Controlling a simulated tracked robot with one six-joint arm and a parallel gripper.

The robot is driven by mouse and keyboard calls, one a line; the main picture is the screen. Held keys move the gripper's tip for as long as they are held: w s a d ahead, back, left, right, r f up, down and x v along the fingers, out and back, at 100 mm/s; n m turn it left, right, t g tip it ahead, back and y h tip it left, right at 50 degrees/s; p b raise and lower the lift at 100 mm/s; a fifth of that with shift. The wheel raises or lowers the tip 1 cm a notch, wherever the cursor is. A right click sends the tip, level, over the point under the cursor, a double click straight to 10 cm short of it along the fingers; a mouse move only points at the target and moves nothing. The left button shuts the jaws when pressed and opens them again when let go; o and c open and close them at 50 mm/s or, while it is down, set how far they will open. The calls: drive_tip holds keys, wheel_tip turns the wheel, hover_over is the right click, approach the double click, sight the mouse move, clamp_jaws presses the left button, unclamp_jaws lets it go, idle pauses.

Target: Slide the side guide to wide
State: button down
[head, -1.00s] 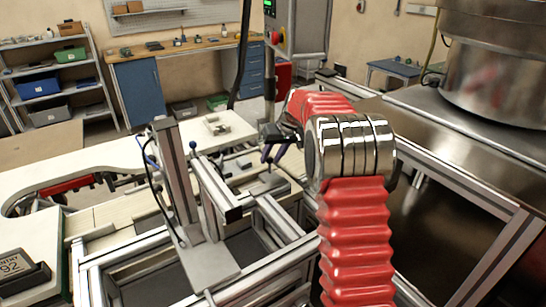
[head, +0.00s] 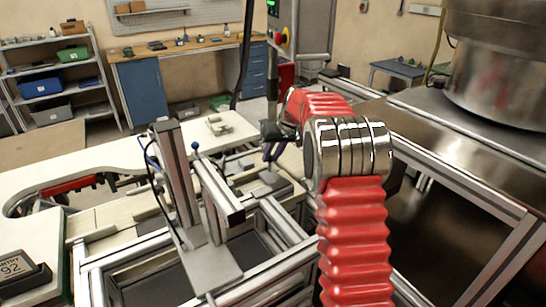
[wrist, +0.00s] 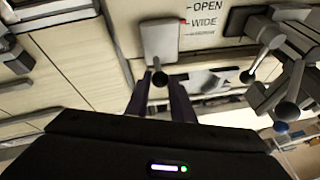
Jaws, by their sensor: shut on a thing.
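The side guide shows in the wrist view as a light grey block (wrist: 160,40) with a dark round knob (wrist: 160,79) at its near end. My gripper (wrist: 160,92) is shut on this knob, one finger on each side. The block lies just left of a printed scale (wrist: 206,14) with the words OPEN and WIDE; the line below them is too small to read. A thin red mark is beside the block near these words. In the head view my gripper (head: 274,151) is over the machine frame, and the knob cannot be made out there.
Metal arms with ball knobs (wrist: 271,36) stand right of the guide in the wrist view. In the head view an upright aluminium post (head: 173,170) with a blue-knobbed lever (head: 195,146) stands left of my gripper. A pale belt table (head: 75,165) lies further left.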

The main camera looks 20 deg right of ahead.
drive_tip(key=shift+w+a, duration=0.15)
drive_tip(key=shift+w, duration=0.2)
drive_tip(key=shift+f, duration=0.1)
drive_tip(key=c, duration=1.5)
unclamp_jaws()
drive_tip(key=shift+c, duration=0.2)
drive_tip(key=v, duration=1.3)
drive_tip(key=shift+d+r, duration=0.2)
drive_tip(key=shift+r, duration=0.15)
